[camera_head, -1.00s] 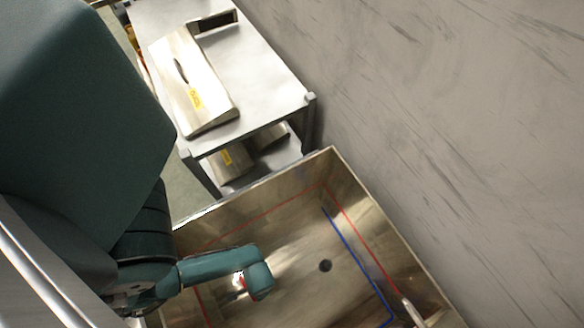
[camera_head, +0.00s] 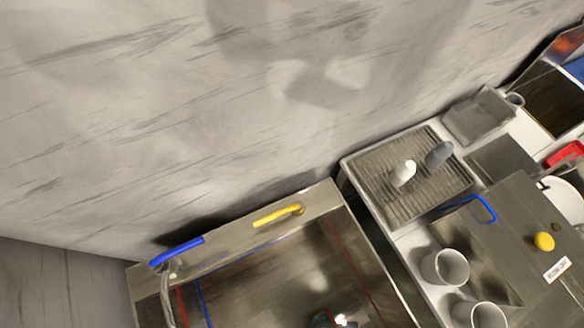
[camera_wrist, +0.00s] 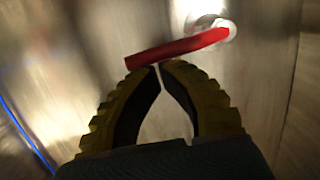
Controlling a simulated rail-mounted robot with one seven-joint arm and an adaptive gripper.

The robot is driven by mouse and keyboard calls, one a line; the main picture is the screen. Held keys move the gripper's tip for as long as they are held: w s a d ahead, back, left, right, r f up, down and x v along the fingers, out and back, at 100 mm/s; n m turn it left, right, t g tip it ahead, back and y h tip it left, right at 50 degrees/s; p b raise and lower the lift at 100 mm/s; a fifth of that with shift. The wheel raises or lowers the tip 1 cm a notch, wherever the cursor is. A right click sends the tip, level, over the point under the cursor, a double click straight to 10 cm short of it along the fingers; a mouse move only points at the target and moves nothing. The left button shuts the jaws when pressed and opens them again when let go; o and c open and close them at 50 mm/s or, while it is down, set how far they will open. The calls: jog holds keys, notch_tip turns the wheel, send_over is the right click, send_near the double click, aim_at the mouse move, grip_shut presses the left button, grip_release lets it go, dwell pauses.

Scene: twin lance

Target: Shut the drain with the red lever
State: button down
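The red lever (camera_wrist: 178,47) shows in the wrist view, slanting up to the right from its free end to a shiny round metal mount (camera_wrist: 212,25) on the sink wall. My gripper (camera_wrist: 158,67) has yellow ribbed fingers with their tips together, just below the lever near its free end. Whether the tips touch the lever is unclear. No part of the lever lies between the fingers. In the head view the sink (camera_head: 330,196) is cut off by the bottom edge, and the drain hole is not in view.
A yellow handle (camera_head: 279,215) and a blue handle (camera_head: 177,251) sit on the sink's back rim, beside a metal spout (camera_head: 167,295). A counter to the right holds a ribbed rack (camera_head: 385,205), cups (camera_head: 444,267) and a blue handle (camera_head: 483,207). The wall rises behind.

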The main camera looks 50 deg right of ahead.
jog(key=a+r+p, duration=0.2)
jog(key=r+p, duration=0.1)
jog(key=r, duration=0.2)
jog(key=w+a+r+p, duration=0.1)
jog(key=a+r+p, duration=0.1)
jog(key=r, duration=0.4)
jog(key=shift+w+a+r+p, duration=0.2)
jog(key=shift+w+a+p, duration=0.1)
jog(key=shift+p, duration=0.1)
